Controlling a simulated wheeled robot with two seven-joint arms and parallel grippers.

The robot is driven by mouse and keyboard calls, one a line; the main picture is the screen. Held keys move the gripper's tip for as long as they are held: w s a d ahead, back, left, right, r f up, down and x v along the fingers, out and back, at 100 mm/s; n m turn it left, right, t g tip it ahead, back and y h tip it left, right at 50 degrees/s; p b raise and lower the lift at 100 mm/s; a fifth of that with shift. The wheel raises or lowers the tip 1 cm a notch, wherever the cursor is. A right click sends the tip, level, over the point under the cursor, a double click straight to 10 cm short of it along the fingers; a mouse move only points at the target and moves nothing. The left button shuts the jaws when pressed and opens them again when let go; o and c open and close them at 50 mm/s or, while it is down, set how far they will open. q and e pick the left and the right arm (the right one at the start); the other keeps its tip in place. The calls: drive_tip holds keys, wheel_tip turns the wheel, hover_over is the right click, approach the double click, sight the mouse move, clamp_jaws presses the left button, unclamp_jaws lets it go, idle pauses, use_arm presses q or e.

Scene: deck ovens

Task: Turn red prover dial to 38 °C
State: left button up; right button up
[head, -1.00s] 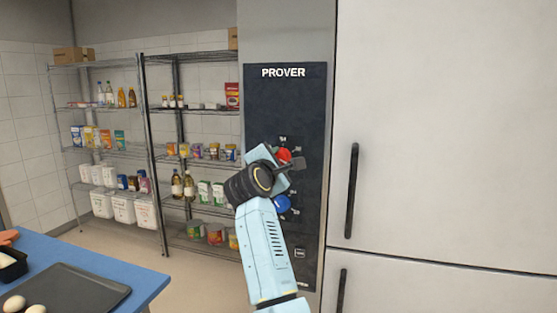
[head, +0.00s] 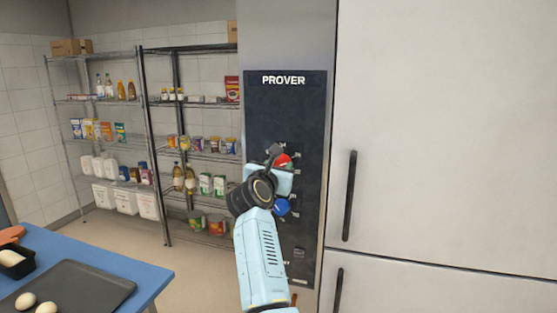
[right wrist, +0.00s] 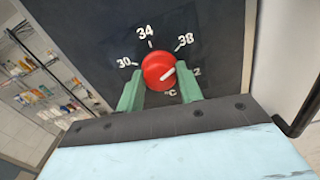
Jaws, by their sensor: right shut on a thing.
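The red prover dial (head: 284,160) is on the dark prover panel (head: 285,105), partly hidden behind my right gripper in the head view. In the right wrist view the red dial (right wrist: 157,68) sits between the two green fingers of my right gripper (right wrist: 160,88), which is shut on it. Its white pointer line slants up and right, seemingly between the 38 and the partly hidden 42. The marks 30, 34 and 38 are readable around it. My left gripper is in neither view.
A blue dial (head: 281,206) sits just below the red one. A tall pale door with a dark handle (head: 349,195) stands to the right. Wire shelves (head: 157,150) and a blue table (head: 145,271) with a dark tray (head: 75,285) are at the left.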

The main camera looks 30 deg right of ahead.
sight(283, 125)
drive_tip(key=shift+r+n+p, duration=0.3)
drive_tip(key=shift+n+p, duration=0.2)
drive_tip(key=shift+n, duration=0.2)
drive_tip(key=o, duration=0.7)
drive_tip(key=shift+d, duration=0.1)
drive_tip(key=shift+o, duration=1.4)
drive_tip(key=shift+w+f, duration=0.1)
drive_tip(key=shift+f, duration=0.1)
drive_tip(key=shift+r, duration=0.15)
wheel_tip(283, 125, up, 10)
drive_tip(key=shift+f+b, duration=0.15)
drive_tip(key=shift+b, duration=0.6)
